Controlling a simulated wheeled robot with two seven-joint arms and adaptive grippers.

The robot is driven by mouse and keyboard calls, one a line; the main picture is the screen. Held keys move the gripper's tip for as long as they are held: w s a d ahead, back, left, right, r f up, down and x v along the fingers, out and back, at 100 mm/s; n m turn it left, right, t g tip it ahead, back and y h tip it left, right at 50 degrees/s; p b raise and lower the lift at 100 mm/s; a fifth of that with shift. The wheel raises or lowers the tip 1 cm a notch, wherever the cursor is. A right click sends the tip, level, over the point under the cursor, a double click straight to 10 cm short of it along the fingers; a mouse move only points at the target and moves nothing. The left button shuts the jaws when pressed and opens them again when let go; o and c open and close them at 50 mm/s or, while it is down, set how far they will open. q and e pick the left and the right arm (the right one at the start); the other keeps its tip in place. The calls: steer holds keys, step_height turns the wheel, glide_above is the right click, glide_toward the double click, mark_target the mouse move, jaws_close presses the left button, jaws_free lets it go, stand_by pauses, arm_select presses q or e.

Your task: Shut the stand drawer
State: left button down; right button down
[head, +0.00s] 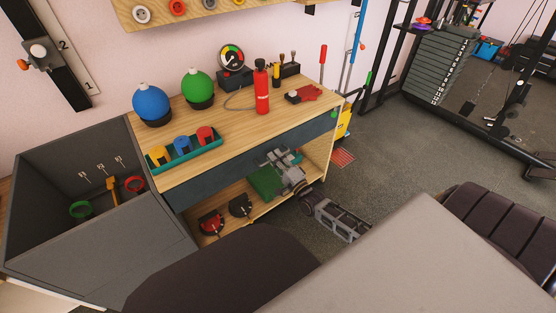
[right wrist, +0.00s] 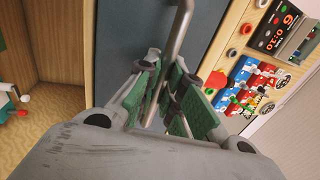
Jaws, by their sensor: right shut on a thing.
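The wooden stand (head: 185,162) has a wide drawer with a dark blue-grey front (head: 215,172) just below its top. The drawer front looks about flush with the stand, though a small gap is hard to tell from here. The same dark front fills the middle of the right wrist view (right wrist: 118,38). My right gripper (head: 279,160) is at the front of the drawer. In the right wrist view its green-padded fingers are shut on the metal bar handle (right wrist: 181,28). The fingers hide part of the handle. My left gripper is not in view.
On the stand top are a blue ball (head: 151,103), a green ball (head: 198,86), a red extinguisher-like bottle (head: 261,90) and a green tray (head: 158,171). A grey open bin (head: 150,240) stands at the left. Items lie on the lower shelf (head: 258,210).

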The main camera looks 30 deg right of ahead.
steer(key=shift+w+r, duration=0.1)
steer(key=c, duration=1.9)
jaws_free()
steer(key=shift+w, duration=0.1)
steer(key=shift+o, duration=1.3)
steer(key=shift+w, duration=0.1)
steer(key=shift+o, duration=0.6)
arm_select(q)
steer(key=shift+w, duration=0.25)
arm_select(e)
steer(key=v, duration=1.2)
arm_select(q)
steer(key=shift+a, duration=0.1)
